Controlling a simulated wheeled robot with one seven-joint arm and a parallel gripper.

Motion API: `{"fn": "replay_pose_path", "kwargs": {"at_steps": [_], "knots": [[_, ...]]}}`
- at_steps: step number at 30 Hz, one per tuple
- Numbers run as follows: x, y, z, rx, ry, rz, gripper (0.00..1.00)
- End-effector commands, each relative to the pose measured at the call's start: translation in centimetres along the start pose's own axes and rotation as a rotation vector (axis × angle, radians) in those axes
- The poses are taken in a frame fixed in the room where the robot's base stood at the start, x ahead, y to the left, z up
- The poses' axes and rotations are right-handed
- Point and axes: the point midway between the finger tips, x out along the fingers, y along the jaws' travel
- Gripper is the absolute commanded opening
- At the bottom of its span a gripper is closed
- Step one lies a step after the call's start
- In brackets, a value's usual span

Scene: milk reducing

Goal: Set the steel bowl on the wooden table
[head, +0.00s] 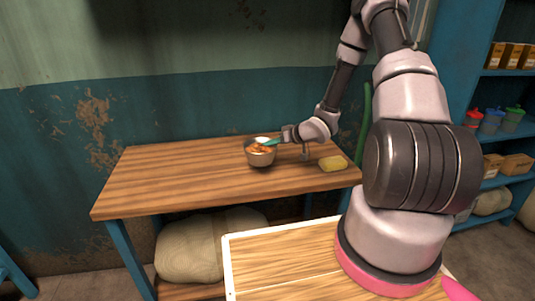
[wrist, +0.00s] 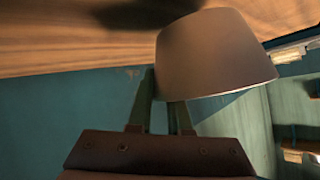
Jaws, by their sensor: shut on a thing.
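The steel bowl (head: 261,159) holds orange-brown pieces and something white. In the head view it is at the middle of the wooden table (head: 170,180), with its mouth up. My gripper (head: 272,142) reaches in from the right and is shut on the bowl's rim. In the wrist view, which is turned over, the fingers (wrist: 162,100) meet the wall of the bowl (wrist: 215,55). The bowl's base is close to the table top (wrist: 60,40), with a dark shadow beside it. I cannot tell whether the base touches the wood.
A yellow sponge-like block (head: 333,163) lies at the table's right end. A small clear item (head: 305,153) stands between it and the bowl. The table's left half is bare. A light wooden surface with a white rim (head: 280,265) is in front. Blue shelves (head: 490,185) stand at right.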

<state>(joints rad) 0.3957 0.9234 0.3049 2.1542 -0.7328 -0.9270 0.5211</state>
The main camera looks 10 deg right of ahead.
Motion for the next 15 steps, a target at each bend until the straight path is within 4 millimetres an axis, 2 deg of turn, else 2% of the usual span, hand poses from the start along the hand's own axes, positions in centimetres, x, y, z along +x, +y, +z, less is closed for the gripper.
{"fn": "replay_pose_path", "kwargs": {"at_steps": [7,15], "knots": [[1.8,1.0,2.8,0.001,-0.001,-0.001,0.00],[1.8,1.1,3.0,-0.001,0.001,0.000,0.00]]}}
